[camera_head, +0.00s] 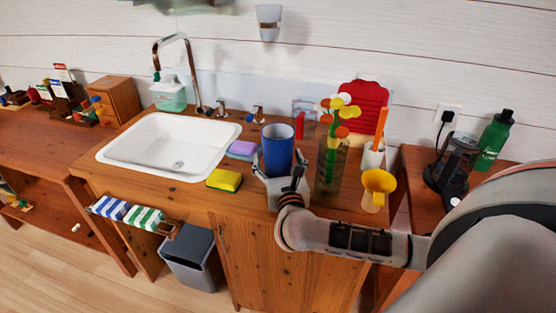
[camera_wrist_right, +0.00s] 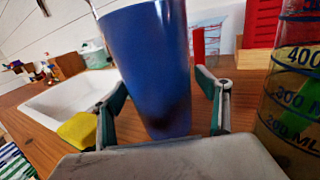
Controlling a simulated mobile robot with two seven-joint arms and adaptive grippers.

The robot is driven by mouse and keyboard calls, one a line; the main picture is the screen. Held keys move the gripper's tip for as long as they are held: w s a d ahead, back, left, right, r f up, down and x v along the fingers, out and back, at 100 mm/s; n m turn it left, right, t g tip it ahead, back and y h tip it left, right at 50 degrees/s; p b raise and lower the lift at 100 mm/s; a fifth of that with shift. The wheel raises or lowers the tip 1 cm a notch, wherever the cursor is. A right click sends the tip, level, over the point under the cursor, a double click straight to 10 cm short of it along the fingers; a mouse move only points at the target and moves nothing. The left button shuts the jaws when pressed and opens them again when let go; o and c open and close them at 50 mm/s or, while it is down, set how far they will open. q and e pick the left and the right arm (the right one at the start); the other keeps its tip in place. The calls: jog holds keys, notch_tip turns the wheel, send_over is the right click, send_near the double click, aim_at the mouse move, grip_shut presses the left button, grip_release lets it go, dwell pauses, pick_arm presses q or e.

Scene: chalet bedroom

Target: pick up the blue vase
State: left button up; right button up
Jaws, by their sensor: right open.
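The blue vase (camera_head: 278,148) stands upright on the wooden counter (camera_head: 140,190), to the right of the sink. My right gripper (camera_head: 280,178) is at the vase from the front. In the right wrist view the blue vase (camera_wrist_right: 152,65) stands between the two open fingers (camera_wrist_right: 165,105), one on each side of it. A gap shows between the vase and the right finger; whether the left finger touches it I cannot tell. The left gripper is not in view.
A measuring beaker with flowers (camera_head: 331,165) stands close on the right of my gripper. A yellow sponge (camera_head: 224,180) and a purple sponge (camera_head: 242,150) lie to the left, beside the white sink (camera_head: 112,158). A yellow funnel (camera_head: 378,185) is further right.

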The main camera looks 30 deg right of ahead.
jog(key=c, duration=1.6)
jog(key=shift+r, duration=0.15)
jog(key=shift+c, duration=1.2)
